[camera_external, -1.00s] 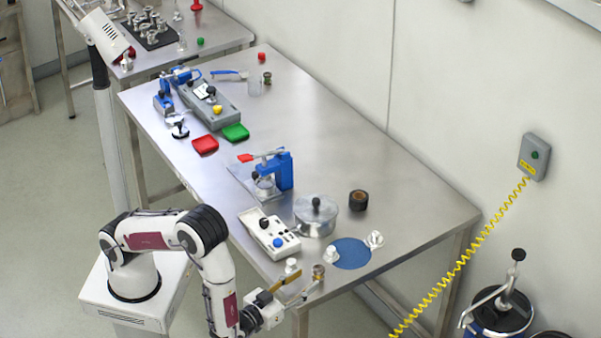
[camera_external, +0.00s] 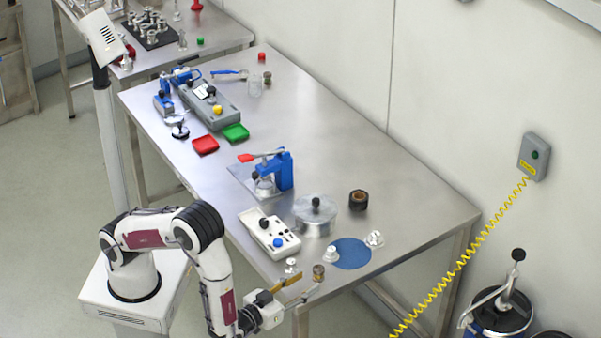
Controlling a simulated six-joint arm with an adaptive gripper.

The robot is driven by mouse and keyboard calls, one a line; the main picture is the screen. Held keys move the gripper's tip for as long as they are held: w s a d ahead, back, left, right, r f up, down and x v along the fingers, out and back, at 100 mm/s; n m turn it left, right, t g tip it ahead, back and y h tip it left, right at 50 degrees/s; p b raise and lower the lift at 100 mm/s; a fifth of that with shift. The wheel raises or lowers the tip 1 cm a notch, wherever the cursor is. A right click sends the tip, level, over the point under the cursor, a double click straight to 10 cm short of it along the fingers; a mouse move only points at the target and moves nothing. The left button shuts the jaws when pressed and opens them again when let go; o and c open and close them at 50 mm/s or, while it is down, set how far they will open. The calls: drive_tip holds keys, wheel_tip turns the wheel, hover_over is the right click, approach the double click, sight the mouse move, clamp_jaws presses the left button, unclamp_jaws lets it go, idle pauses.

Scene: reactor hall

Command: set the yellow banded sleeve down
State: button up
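The small brownish sleeve with a yellowish band (camera_external: 318,272) stands upright near the front edge of the steel table, left of the blue disc. My gripper (camera_external: 311,281) is at the table's front edge, just short of the sleeve. Its two fingers, one yellowish and one grey, are spread apart and point toward the sleeve. They look empty. Whether a fingertip still touches the sleeve is too small to tell.
A small white fitting (camera_external: 291,265) stands close to the left of the fingers. The white control box (camera_external: 269,234), lidded metal pot (camera_external: 315,216) and blue disc (camera_external: 350,253), with white fittings at its edges, surround this spot. The table's right middle is clear.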

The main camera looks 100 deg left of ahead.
drive_tip(key=shift+w+r+h, duration=0.1)
drive_tip(key=shift+w+h, duration=0.2)
drive_tip(key=shift+w, duration=0.1)
drive_tip(key=w+d+r+m+t+h, duration=0.1)
drive_tip(key=w+d+r+m+h, duration=0.1)
drive_tip(key=w+d+r+h, duration=0.6)
drive_tip(key=s+d+r+m+h, duration=0.4)
drive_tip(key=s+d+r+h, duration=0.1)
drive_tip(key=s+r+h, duration=0.15)
drive_tip(key=s+a+r+m+g, duration=0.1)
drive_tip(key=s+a, duration=0.3)
drive_tip(key=s, duration=1)
drive_tip(key=s+a+r+m+g, duration=0.1)
drive_tip(key=s+a+m+g, duration=0.3)
drive_tip(key=s, duration=1)
drive_tip(key=shift+r+y, duration=0.2)
drive_tip(key=shift+y, duration=0.15)
drive_tip(key=shift+o, duration=0.5)
